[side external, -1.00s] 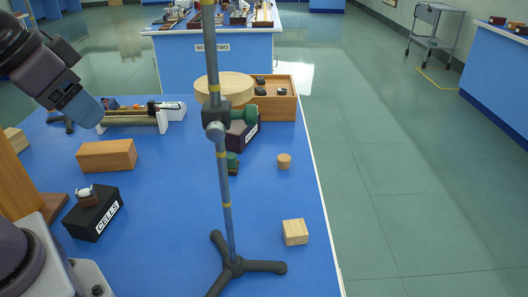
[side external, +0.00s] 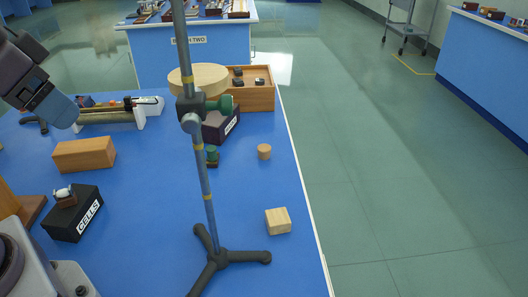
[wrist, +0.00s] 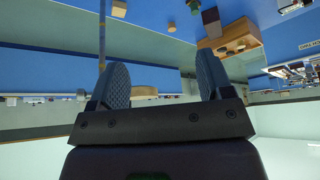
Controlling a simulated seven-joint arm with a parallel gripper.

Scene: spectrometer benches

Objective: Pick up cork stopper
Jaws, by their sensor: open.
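The cork stopper (side external: 264,151) is a small tan cylinder standing upright on the blue bench, near its right edge, in the side view. It looks like the tiny tan piece (wrist: 171,27) near the top of the wrist view. My gripper (wrist: 163,80) is open, with two dark ribbed fingers apart and nothing held between them. In the side view its blue-grey end (side external: 58,106) is at the upper left, above the bench and well away from the cork stopper.
A green-topped piece (side external: 212,156) and dark labelled box (side external: 220,126) are nearby. A pale wooden block (side external: 278,221), larger wooden block (side external: 84,154), CELLS box (side external: 73,215) and wooden tray (side external: 262,101) share the bench.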

